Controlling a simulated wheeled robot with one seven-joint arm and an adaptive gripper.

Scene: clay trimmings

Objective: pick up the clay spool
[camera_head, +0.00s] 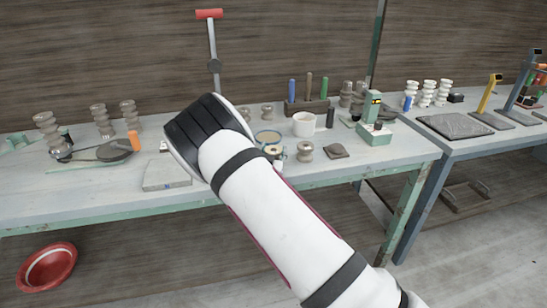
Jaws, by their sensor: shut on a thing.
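Several spool-shaped clay pieces are in view, and I cannot tell which one is the task's clay spool. A short grey-brown spool (305,151) stands upright on the workbench just right of my arm. Smaller similar spools (267,112) stand further back. Taller ribbed grey pieces (102,121) stand at the left. My white and black arm reaches across the bench from the lower right. My gripper is hidden behind it, so its fingers and anything between them do not show.
The grey workbench (110,197) also holds a white cup (304,124), a flat grey slab (167,175), a green device (375,125) and a tool holder (307,106). White ribbed pieces (428,93) stand on the right table. A red bowl (47,267) is below the bench.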

